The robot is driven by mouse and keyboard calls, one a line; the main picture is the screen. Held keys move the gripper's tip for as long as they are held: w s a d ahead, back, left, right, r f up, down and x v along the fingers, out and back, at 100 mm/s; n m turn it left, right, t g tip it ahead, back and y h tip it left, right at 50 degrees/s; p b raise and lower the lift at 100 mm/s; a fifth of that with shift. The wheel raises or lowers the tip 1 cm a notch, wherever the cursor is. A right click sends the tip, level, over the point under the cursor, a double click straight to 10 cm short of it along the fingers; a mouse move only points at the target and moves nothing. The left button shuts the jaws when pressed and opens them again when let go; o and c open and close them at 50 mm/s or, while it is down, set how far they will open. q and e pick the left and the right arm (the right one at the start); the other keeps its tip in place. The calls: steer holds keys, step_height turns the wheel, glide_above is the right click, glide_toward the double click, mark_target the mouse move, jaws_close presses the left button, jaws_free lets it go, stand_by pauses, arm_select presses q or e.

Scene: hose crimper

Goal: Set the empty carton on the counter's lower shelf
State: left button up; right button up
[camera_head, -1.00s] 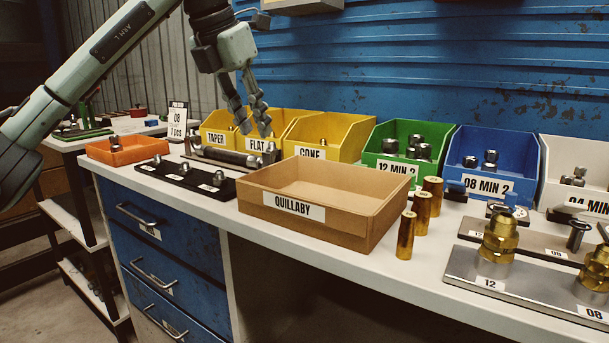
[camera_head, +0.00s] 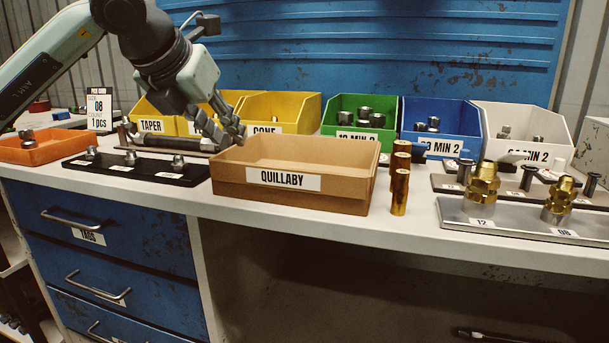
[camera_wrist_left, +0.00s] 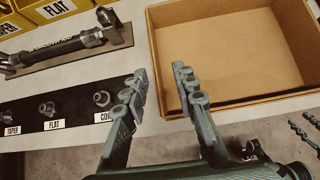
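The carton (camera_head: 291,187) is an open tan cardboard tray labelled QUILLABY, upright on the white counter (camera_head: 420,233). Its inside looks empty, also in the wrist view (camera_wrist_left: 235,60). My left gripper (camera_head: 231,140) is at the carton's back left corner. The space under the counter (camera_head: 330,285) is dark, and the lower shelf is hard to make out. Finger-like parts, perhaps my right gripper (camera_wrist_left: 305,132), show at the wrist view's right edge.
A black fitting rack (camera_head: 135,169) and an orange bin (camera_head: 42,150) lie left of the carton. Brass cylinders (camera_head: 399,190) stand close to its right, then a metal plate with brass fittings (camera_head: 520,222). Coloured bins (camera_head: 440,125) line the back. Blue drawers (camera_head: 110,250) sit below left.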

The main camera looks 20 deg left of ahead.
mark_target(239, 151)
arm_select(q)
steer(key=x, duration=0.7)
steer(key=shift+w+a+f, duration=0.15)
steer(key=shift+w+a, duration=0.2)
jaws_close()
